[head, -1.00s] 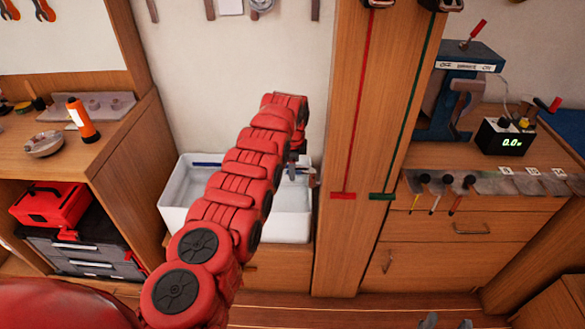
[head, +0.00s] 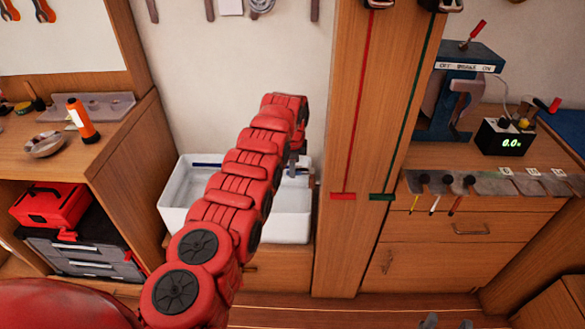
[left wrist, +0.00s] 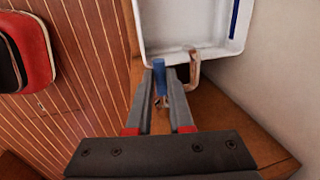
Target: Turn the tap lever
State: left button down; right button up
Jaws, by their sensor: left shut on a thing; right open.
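The tap lever (left wrist: 159,70) is a short blue bar between the fingertips of my left gripper (left wrist: 161,82) in the left wrist view. The fingers are shut on it. A copper-coloured tap spout (left wrist: 193,68) bends beside the right finger toward the white sink. In the head view my left arm reaches across the sink (head: 185,200), and my left gripper (head: 293,166) is small and dark at its right side. The lever is not clear there. My right gripper (head: 445,322) shows only its grey tips at the bottom edge, open and away from the tap.
A wooden post (head: 345,250) stands right of the sink. A shelf with an orange torch (head: 83,120) and a red toolbox (head: 50,203) is left. The sink's left part is empty.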

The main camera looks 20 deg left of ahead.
dwell(0.8)
pick_arm(q)
jog(key=shift+r+p, duration=0.15)
jog(key=shift+p, duration=0.2)
jog(key=s+n+p, duration=0.1)
jog(key=n+p, duration=0.1)
jog(key=s+d+n+p, duration=0.1)
jog(key=n+p, duration=0.1)
jog(key=p, duration=0.1)
jog(key=shift+s+d+f+n+g+y, duration=0.1)
jog(key=shift+d+f+n+g+y, duration=0.1)
jog(key=shift+n+g+y, duration=0.15)
jog(key=c, duration=0.8)
grip_release()
